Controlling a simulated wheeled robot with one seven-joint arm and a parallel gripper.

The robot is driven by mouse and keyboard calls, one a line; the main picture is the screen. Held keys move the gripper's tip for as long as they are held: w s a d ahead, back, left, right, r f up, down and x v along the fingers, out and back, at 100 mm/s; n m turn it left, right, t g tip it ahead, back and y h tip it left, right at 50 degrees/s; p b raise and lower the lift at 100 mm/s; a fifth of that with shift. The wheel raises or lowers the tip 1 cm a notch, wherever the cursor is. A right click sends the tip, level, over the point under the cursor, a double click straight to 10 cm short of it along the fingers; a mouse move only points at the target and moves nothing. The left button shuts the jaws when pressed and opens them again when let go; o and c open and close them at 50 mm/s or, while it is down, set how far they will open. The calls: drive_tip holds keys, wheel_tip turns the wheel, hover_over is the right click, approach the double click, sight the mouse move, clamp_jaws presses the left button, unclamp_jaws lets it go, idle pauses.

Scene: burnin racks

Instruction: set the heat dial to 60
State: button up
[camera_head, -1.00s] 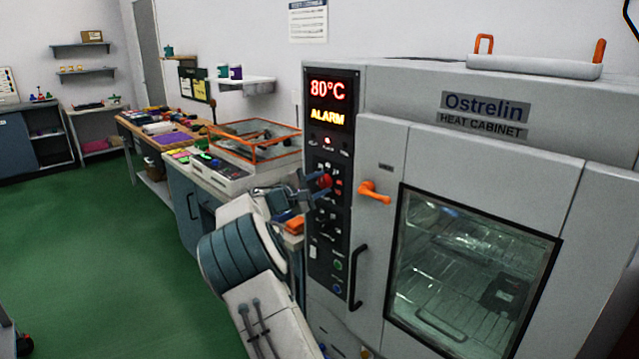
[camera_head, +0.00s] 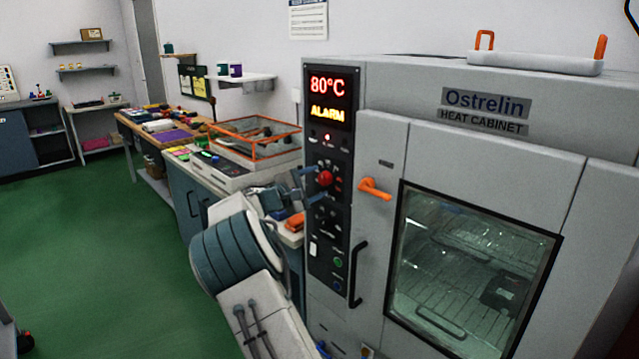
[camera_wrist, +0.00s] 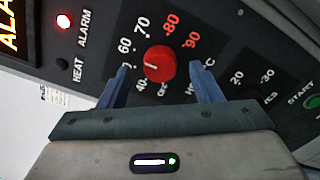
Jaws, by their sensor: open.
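The red heat dial (camera_wrist: 161,63) is on the black control panel, ringed by numbers from 40 to 90. Its white mark points left, to the stretch between 40 and 60; the exact setting is hard to read. It also shows in the head view as a red knob (camera_head: 325,178). My gripper (camera_wrist: 158,72) is open, with one blue finger to each side of the dial and a gap to it. In the head view my gripper (camera_head: 311,184) is just left of the dial. The display (camera_head: 328,97) reads 80°C with ALARM lit below.
The heat cabinet (camera_head: 478,160) has an orange latch (camera_head: 375,188) right of the panel, a black handle (camera_head: 357,275) and a shut glass door. More knobs and buttons lie below the dial. A bench with an orange-framed box (camera_head: 256,137) stands behind my arm.

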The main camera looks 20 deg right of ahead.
drive_tip(key=b+v, duration=0.1)
drive_tip(key=v, duration=1.1)
drive_tip(key=s+d+f+m+g+y+p, duration=0.1)
drive_tip(key=s+d+m+y, duration=0.15)
drive_tip(key=s, duration=0.35)
drive_tip(key=s+d+f+m+g+y, duration=0.1)
drive_tip(key=s+f+g+y, duration=0.15)
drive_tip(key=s, duration=0.25)
drive_tip(key=s+d+m+g+y+p, duration=0.1)
drive_tip(key=s+m+y, duration=0.15)
drive_tip(key=s, duration=0.35)
drive_tip(key=s+a+m+y+p, duration=0.1)
drive_tip(key=s+a+y, duration=0.2)
drive_tip(key=s, duration=0.4)
drive_tip(key=s+a+f+m+y, duration=0.1)
drive_tip(key=s+a+y, duration=0.2)
drive_tip(key=s+a, duration=0.2)
drive_tip(key=s+a+f+m+t+y+p, duration=0.1)
drive_tip(key=s+a+m+y, duration=0.1)
drive_tip(key=s, duration=0.9)
drive_tip(key=a+y, duration=0.1)
drive_tip(key=a, duration=0.1)
drive_tip(key=shift+a+p, duration=0.3)
drive_tip(key=shift+p, duration=0.05)
drive_tip(key=shift+y, duration=0.25)
